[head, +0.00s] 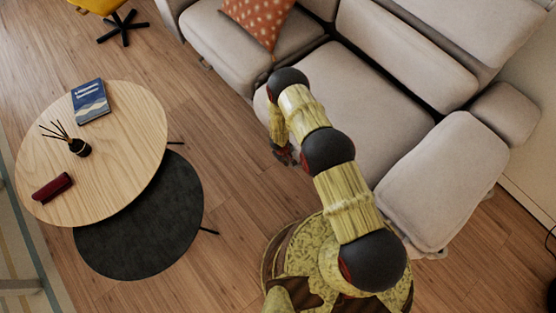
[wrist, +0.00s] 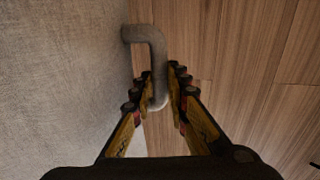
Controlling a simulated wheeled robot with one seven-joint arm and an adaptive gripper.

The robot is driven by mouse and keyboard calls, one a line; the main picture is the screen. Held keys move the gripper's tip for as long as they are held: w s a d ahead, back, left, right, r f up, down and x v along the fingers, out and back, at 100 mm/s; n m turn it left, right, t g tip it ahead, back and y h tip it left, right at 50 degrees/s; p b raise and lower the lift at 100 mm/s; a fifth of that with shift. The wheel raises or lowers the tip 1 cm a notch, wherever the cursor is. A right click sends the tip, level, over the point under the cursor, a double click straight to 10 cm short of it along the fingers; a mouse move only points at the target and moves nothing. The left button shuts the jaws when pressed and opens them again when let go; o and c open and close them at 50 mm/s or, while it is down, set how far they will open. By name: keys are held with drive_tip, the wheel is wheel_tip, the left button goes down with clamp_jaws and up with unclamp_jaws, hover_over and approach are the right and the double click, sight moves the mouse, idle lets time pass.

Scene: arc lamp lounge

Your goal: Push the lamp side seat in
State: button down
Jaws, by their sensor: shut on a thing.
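My gripper (head: 285,156) is low at that front. In the wrist view, my gripper (wrist: 157,86) is shut on a grey bent handle (wrist: 156,60) fixed to the fabric seat front (wrist: 65,75). How far the seat stands out is hard to tell.
A round wooden table (head: 115,150) with a book (head: 90,101), reed diffuser (head: 80,148) and dark red case (head: 52,187) stands left, beside a lower black round table (head: 145,235). Wooden floor (head: 215,130) is clear between these tables and the sofa. An orange cushion (head: 258,20) rests on the left seat.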

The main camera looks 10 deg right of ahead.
drive_tip(key=shift+w+d, duration=0.7)
drive_tip(key=shift+d, duration=0.15)
drive_tip(key=c, duration=1.7)
unclamp_jaws()
drive_tip(key=shift+d, duration=0.1)
drive_tip(key=shift+s+r, duration=0.1)
drive_tip(key=r, duration=0.4)
drive_tip(key=a+r, duration=0.1)
drive_tip(key=r, duration=0.2)
drive_tip(key=s+a+r, duration=0.1)
drive_tip(key=r, duration=0.3)
drive_tip(key=shift+s+r, duration=0.1)
drive_tip(key=shift+r, duration=0.2)
